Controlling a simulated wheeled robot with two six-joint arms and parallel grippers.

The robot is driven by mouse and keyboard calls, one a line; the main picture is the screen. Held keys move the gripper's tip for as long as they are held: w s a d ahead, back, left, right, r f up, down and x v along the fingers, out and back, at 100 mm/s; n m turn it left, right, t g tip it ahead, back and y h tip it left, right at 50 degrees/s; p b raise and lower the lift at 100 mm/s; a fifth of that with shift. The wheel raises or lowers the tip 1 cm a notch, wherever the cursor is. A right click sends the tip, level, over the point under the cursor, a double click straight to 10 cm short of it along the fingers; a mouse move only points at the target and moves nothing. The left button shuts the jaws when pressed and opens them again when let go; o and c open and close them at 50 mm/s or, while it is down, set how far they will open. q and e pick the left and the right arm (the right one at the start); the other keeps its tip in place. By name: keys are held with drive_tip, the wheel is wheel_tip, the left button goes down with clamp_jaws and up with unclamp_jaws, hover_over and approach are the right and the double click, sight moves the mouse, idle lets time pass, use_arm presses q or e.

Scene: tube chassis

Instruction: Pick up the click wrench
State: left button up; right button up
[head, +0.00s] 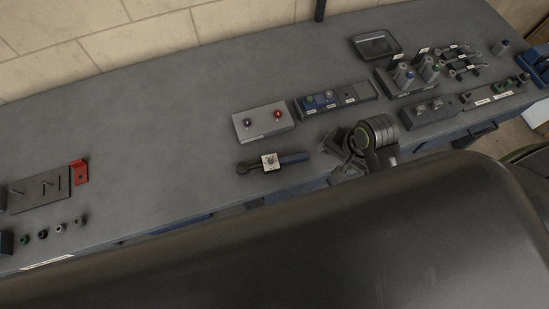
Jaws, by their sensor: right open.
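What looks like the click wrench (293,158) lies at the front edge of the grey bench, in the middle of the head view. My right gripper (343,150) is just right of the handle end, low over the bench edge. It is open, with a visible gap to the wrench. My left gripper is not in view.
A light box (263,121) with a blue and a red knob stands just behind the wrench. A dark tray strip (337,98) and several fixtures fill the right side. A red block (80,172) stands at the left. The bench's middle left is clear.

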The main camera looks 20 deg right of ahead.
drive_tip(key=w+a+r+m+g+y, duration=0.2)
drive_tip(key=w+a+r+m+y, duration=0.1)
drive_tip(key=w+a+r+m, duration=0.35)
drive_tip(key=m, duration=0.3)
approach(276, 161)
drive_tip(key=x, duration=0.2)
drive_tip(key=shift+s+f+n, duration=0.1)
drive_tip(key=shift+f+n, duration=0.15)
drive_tip(key=shift+f, duration=0.05)
drive_tip(key=shift+a+f, duration=0.2)
drive_tip(key=shift+f, duration=0.25)
drive_tip(key=shift+a+f, duration=0.25)
drive_tip(key=shift+f, duration=0.1)
drive_tip(key=p+x, duration=0.1)
drive_tip(key=x, duration=0.2)
drive_tip(key=shift+w+a+f, duration=0.25)
drive_tip(key=shift+a+f, duration=0.05)
drive_tip(key=shift+f, duration=0.3)
